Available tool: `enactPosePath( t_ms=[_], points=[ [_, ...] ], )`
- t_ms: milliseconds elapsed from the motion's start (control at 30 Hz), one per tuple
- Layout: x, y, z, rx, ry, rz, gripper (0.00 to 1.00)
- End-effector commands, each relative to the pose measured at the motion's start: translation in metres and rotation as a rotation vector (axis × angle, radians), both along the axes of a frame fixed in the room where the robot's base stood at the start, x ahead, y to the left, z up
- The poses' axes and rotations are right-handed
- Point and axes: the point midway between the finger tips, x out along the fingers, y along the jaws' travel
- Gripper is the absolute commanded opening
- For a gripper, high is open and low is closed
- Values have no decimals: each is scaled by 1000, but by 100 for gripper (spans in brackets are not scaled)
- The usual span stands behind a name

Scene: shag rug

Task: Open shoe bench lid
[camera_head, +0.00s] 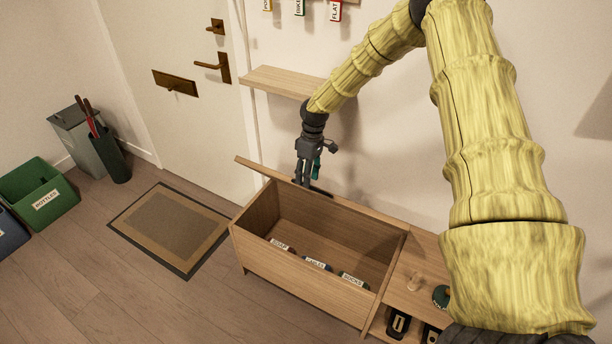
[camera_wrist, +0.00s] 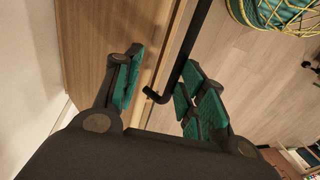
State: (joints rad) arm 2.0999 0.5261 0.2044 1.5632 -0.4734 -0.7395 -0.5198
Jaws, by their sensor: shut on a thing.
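The shoe bench (camera_head: 300,289) is a light wooden box against the wall, and its interior shows. Its lid (camera_head: 262,168) is raised at the back and looks like a thin strip in the head view. In the wrist view the lid's wood (camera_wrist: 84,45) lies beside a black bar handle (camera_wrist: 190,45). My gripper (camera_head: 308,180) is at the raised lid. In the wrist view its green-padded fingers (camera_wrist: 160,95) are on either side of the lid's edge and handle, shut on the handle. The exact contact is partly hidden.
Several labelled items, one marked SOCKS (camera_head: 352,279), lie inside the bench. A wall shelf (camera_head: 285,82) hangs above. A doormat (camera_head: 172,228) and a green bottle bin (camera_head: 40,196) stand left.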

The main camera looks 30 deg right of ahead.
Motion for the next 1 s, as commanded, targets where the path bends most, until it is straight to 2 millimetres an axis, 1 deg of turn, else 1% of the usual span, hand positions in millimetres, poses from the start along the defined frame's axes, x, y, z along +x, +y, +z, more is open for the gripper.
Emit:
enactPosePath(
  t_ms=[33,500,633,767,1000],
  points=[
    [-2,-3,-2,-3,3,-1,32],
    [-2,-2,-1,-2,5,0,32],
    [-1,-2,3,-1,4,0,32],
    [0,-4,16,-1,3,0,32],
    [7,-7,59,-1,-1,3,32]
  ],
)
